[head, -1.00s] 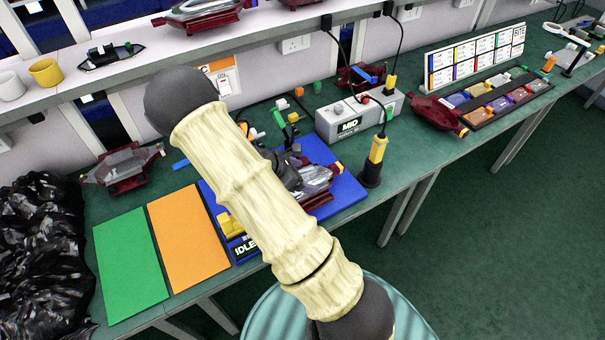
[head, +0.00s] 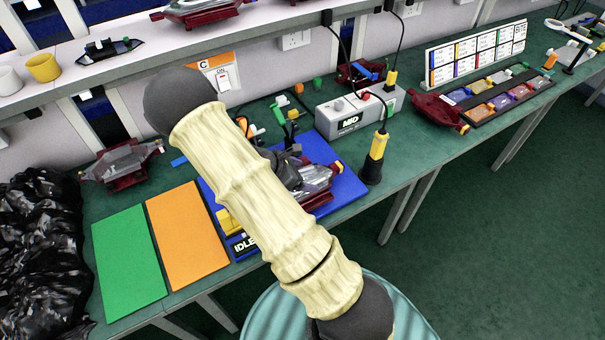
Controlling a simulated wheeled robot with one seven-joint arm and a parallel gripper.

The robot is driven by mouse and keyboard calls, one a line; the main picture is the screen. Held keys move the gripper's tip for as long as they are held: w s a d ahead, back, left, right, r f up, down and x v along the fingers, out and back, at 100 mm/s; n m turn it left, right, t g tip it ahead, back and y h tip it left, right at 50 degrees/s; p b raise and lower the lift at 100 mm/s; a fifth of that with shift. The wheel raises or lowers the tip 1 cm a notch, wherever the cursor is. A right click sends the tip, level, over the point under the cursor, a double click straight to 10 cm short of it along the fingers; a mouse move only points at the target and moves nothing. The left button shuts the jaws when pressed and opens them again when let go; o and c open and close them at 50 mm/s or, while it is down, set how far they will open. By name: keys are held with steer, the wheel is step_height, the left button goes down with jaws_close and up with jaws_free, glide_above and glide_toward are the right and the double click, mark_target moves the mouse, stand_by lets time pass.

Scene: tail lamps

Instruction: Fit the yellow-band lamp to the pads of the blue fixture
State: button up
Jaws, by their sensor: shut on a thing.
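The blue fixture (head: 351,190) is a blue board on the bench, with a yellow block and an "IDLE" display (head: 243,245) at its near left. A red lamp with a clear lens (head: 316,177) is over the board, with a small yellow part at its right end. My gripper (head: 290,172) shows as a dark shape at the lamp's left side and is shut on it. My pale arm covers the left of the board and part of the gripper. The pads, and whether the lamp touches them, are hidden.
Green (head: 129,259) and orange (head: 187,236) mats lie left of the board. Another red lamp (head: 122,164) sits behind them. A grey "MID" box (head: 350,117) and a yellow-black tool in a stand (head: 375,158) are at the right. A black bag (head: 40,240) is far left.

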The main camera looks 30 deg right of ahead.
steer(key=o, duration=1.3)
steer(key=v, duration=1.7)
steer(key=shift+r, duration=0.25)
steer(key=shift+s+a, duration=0.1)
